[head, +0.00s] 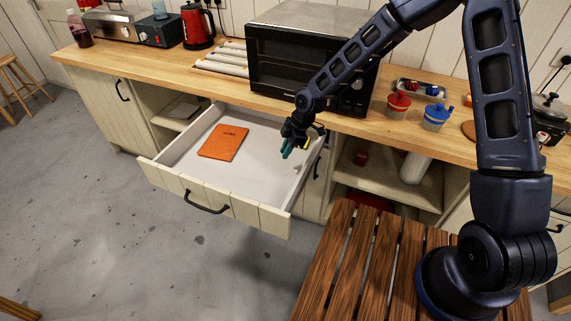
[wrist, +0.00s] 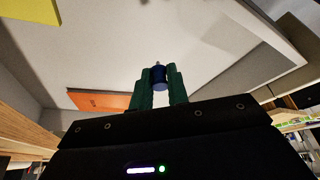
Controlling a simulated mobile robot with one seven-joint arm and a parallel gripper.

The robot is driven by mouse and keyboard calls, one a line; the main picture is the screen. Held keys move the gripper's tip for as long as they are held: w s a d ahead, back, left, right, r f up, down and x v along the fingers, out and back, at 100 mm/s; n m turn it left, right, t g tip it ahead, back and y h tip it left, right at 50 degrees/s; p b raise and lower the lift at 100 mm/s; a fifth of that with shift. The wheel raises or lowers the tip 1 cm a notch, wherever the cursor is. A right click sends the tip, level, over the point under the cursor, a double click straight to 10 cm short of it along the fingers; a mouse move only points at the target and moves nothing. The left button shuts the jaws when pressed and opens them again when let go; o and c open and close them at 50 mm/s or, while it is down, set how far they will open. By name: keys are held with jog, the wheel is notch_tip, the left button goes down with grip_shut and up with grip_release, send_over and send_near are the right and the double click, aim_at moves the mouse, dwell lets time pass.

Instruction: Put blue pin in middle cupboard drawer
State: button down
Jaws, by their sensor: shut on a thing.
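The open drawer (head: 170,168) is pulled out from the cupboard under the counter. My gripper (head: 288,150) is over the right part of the open drawer, near its right wall. In the wrist view my gripper (wrist: 158,84) has its two green fingers shut on the blue pin (wrist: 159,75), whose dark blue top shows between them. In the head view the pin is too small to make out at the fingers. An orange notebook (head: 223,141) lies flat in the drawer; its orange edge also shows in the wrist view (wrist: 98,100).
A microwave (head: 300,60) stands on the wooden counter (head: 225,88) behind the drawer. Red and blue lidded jars (head: 398,104) stand to its right. A slatted wooden table (head: 350,265) is in front, right of the drawer.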

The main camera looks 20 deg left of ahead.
aim_at(283, 171)
jog(key=shift+f, duration=3.75)
jog(key=shift+f, duration=0.1)
jog(key=c, duration=1.4)
grip_release()
jog(key=shift+o, duration=0.2)
jog(key=v, duration=1.2)
